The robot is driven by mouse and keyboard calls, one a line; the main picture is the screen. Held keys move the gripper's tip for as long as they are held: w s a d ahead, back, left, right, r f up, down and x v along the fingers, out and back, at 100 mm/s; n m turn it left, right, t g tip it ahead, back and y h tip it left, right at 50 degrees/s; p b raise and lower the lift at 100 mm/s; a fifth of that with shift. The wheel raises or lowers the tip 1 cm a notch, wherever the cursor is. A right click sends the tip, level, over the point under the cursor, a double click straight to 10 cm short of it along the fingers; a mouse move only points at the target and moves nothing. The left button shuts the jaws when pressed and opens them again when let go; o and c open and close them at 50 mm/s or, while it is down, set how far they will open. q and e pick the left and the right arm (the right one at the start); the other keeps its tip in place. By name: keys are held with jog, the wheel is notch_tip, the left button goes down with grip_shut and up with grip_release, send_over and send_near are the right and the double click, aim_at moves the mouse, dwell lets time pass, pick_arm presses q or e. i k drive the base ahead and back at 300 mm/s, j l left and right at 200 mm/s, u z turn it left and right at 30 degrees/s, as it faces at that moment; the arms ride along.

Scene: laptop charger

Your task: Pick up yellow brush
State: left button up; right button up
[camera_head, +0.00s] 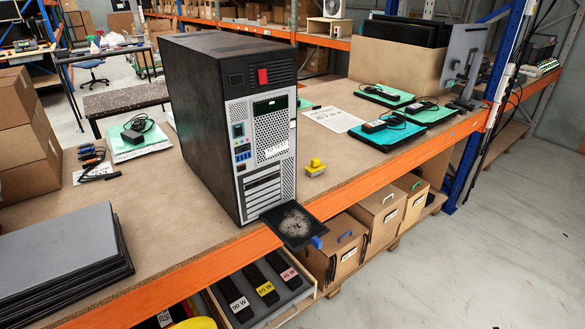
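The yellow brush (315,167) is small and lies on the brown tabletop (330,195), just right of a black and silver computer tower (235,120) and close to the table's orange front edge. It appears apart from the tower. What lies under its yellow top is too small to make out. Neither of my grippers shows in the head view.
A dusty black panel (292,225) with a blue tab sticks out over the front edge. Chargers on teal folders (388,135) lie at the right, near a cardboard box (395,65). Dark laptops (65,255) are stacked front left. A drawer (262,290) below stands open.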

aim_at(316, 167)
jog(key=i+l+u, duration=0.15)
jog(key=l+u, duration=0.15)
jog(key=i+l+u, duration=0.15)
jog(key=l+u, duration=0.15)
jog(key=i+l+u, duration=0.1)
jog(key=l, duration=0.35)
jog(key=i+l+u, duration=0.15)
jog(key=l, duration=0.3)
jog(key=i+l, duration=0.1)
jog(key=l, duration=0.5)
jog(key=i+l+u, duration=0.1)
jog(key=l, duration=1.05)
jog(key=i, duration=0.05)
